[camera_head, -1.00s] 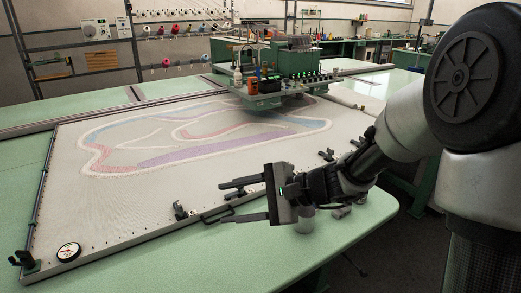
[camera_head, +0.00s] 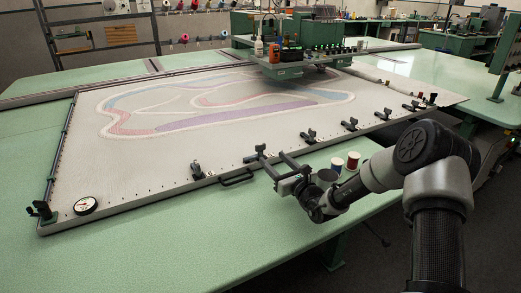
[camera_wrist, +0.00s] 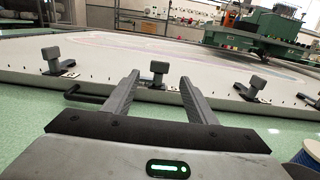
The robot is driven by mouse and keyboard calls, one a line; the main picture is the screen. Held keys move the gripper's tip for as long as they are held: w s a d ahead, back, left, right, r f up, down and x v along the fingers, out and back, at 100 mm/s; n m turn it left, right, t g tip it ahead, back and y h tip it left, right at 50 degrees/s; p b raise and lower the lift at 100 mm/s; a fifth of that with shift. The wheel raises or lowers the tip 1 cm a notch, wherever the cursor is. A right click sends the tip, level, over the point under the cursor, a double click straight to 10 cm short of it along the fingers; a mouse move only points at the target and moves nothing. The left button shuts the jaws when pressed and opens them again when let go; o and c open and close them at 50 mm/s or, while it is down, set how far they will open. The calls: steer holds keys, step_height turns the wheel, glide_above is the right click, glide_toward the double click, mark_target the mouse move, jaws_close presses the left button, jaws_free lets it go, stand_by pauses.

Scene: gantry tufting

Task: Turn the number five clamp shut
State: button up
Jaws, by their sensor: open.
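Dark toggle clamps line the front rail of the backing frame (camera_head: 130,209). One clamp (camera_head: 262,151) stands directly ahead of my gripper (camera_head: 272,160); in the wrist view this clamp (camera_wrist: 158,69) shows between the two fingers, beyond their tips. Another clamp (camera_head: 197,171) is to its left, and a third clamp (camera_head: 308,136) is to its right. No clamp number is legible, so I cannot tell which is number five. My gripper is open and empty, with its fingers spread and pointing at the rail. Each clamp's knob stands up from its base.
A black pull handle (camera_head: 236,178) sticks out from the rail, left of my gripper. Thread spools (camera_head: 353,160) stand on the green table (camera_head: 130,262) right of my gripper. A round dial (camera_head: 85,206) sits at the near left corner. The tufting head (camera_head: 285,65) is at the back.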

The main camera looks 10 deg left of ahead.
mark_target(261, 147)
steer(key=b+x, duration=0.1)
steer(key=x, duration=0.9)
steer(key=shift+w+a+b, duration=0.25)
steer(key=shift+b, duration=0.05)
steer(key=c, duration=1.1)
